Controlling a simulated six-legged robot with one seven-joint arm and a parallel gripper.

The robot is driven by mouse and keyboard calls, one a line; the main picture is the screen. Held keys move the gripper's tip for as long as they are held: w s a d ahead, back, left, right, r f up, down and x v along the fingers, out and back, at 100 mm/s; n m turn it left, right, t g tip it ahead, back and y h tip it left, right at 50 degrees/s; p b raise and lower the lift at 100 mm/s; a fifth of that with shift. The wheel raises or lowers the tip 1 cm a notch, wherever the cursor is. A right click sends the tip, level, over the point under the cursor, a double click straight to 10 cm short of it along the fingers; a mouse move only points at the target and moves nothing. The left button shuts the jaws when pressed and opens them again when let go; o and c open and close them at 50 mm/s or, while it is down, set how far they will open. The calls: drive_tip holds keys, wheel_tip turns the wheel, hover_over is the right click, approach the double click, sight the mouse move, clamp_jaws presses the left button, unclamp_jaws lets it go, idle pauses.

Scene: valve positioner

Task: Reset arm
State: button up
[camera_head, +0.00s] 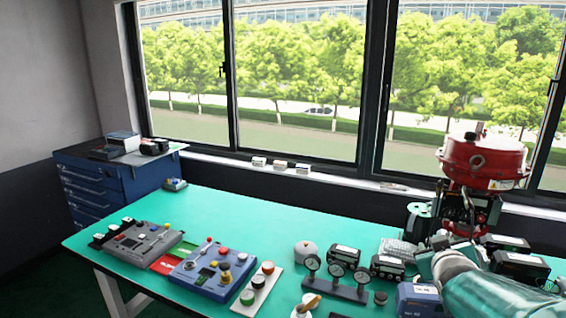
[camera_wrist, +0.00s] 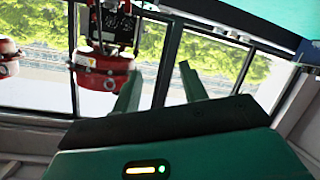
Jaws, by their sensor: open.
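My gripper (camera_wrist: 160,88) shows in the wrist view with its two green fingers apart and nothing between them. The wrist view appears upside down, with the windows behind the fingers. A red valve actuator (camera_wrist: 103,72) hangs at the upper left of that view, beyond the left finger. My green arm (camera_head: 495,292) reaches in from the lower right corner of the head view. The gripper's fingers cannot be made out there.
A green-topped table (camera_head: 245,212) carries a grey control box (camera_head: 142,243), a blue control box (camera_head: 213,270), a button strip (camera_head: 258,288), gauges (camera_head: 337,275) and several black devices near my arm. A blue drawer cabinet (camera_head: 95,187) stands at left.

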drive_tip(key=s+a+f+g+y, duration=0.2)
drive_tip(key=s+a+g+y, duration=0.1)
drive_tip(key=s+a, duration=0.7)
drive_tip(key=s+a+f+g+y, duration=0.2)
drive_tip(key=s+a+g, duration=0.2)
drive_tip(key=s+a, duration=0.6)
drive_tip(key=a, duration=0.3)
drive_tip(key=shift+s+a+f+g+y, duration=0.15)
drive_tip(key=shift+a+f+g+y, duration=0.1)
drive_tip(key=shift+g+y, duration=0.15)
